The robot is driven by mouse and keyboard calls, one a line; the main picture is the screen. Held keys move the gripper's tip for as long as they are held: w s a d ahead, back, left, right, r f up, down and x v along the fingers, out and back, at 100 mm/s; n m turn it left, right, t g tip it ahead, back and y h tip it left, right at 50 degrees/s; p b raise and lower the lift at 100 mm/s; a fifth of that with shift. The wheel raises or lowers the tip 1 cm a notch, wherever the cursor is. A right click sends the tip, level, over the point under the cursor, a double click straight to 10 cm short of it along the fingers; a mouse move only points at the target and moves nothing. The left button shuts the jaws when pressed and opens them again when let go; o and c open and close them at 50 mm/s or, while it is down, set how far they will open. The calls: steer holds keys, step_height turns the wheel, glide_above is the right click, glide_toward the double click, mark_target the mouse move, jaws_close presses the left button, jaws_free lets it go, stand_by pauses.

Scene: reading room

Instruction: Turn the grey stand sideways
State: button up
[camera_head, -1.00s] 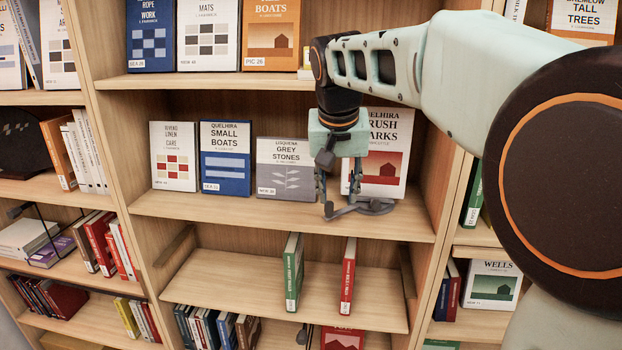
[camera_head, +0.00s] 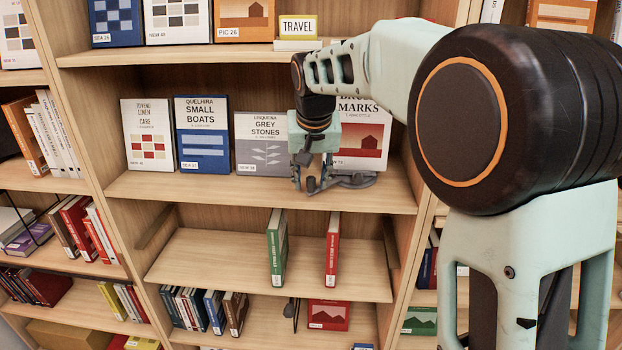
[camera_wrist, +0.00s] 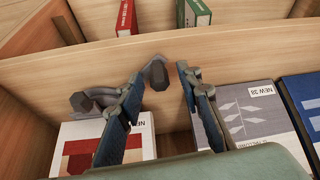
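The grey stand (camera_head: 352,181) rests on the middle shelf, in front of the Brush Marks book (camera_head: 368,139). In the wrist view the stand (camera_wrist: 94,76) shows as a grey bar with dark knobs, partly behind one finger. My gripper (camera_head: 311,183) points down at the stand's left end. In the wrist view my gripper (camera_wrist: 162,74) has its fingers apart, with one stand knob showing between the tips. I cannot tell whether a finger touches the stand.
The Grey Stones book (camera_head: 262,142) stands close to the left of my gripper, with Small Boats (camera_head: 202,133) beyond it. A green book (camera_head: 277,248) and a red book (camera_head: 333,248) stand on the shelf below. The front shelf strip at left is clear.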

jaws_close()
stand_by(0.3)
steer(key=shift+s+d, duration=0.1)
steer(key=shift+d, duration=0.05)
stand_by(0.3)
steer(key=shift+s+d+n+y, duration=0.35)
steer(key=shift+s+d+n, duration=0.3)
steer(key=shift+d+n, duration=0.25)
steer(key=shift+s+d+n+y, duration=0.35)
steer(key=shift+s+d+n, duration=0.25)
steer(key=shift+d+n, duration=0.25)
steer(key=shift+s+d+n+g+y+b, duration=0.1)
steer(key=shift+s+d+n+g+y, duration=0.1)
steer(key=shift+d+n, duration=0.4)
steer(key=shift+s+d+n+g+y+b, duration=0.15)
steer(key=shift+s+d+n+y, duration=0.1)
steer(key=shift+d+n, duration=0.35)
steer(key=shift+s+d+n+g+y+b, duration=0.1)
steer(key=shift+s+d+n+g+y, duration=0.1)
steer(key=shift+d+n, duration=0.4)
steer(key=shift+s+d+n+g+y+p, duration=0.15)
steer(key=shift+d+n+g+y+p, duration=0.25)
steer(key=shift+d+n, duration=1.45)
steer(key=shift+d, duration=0.3)
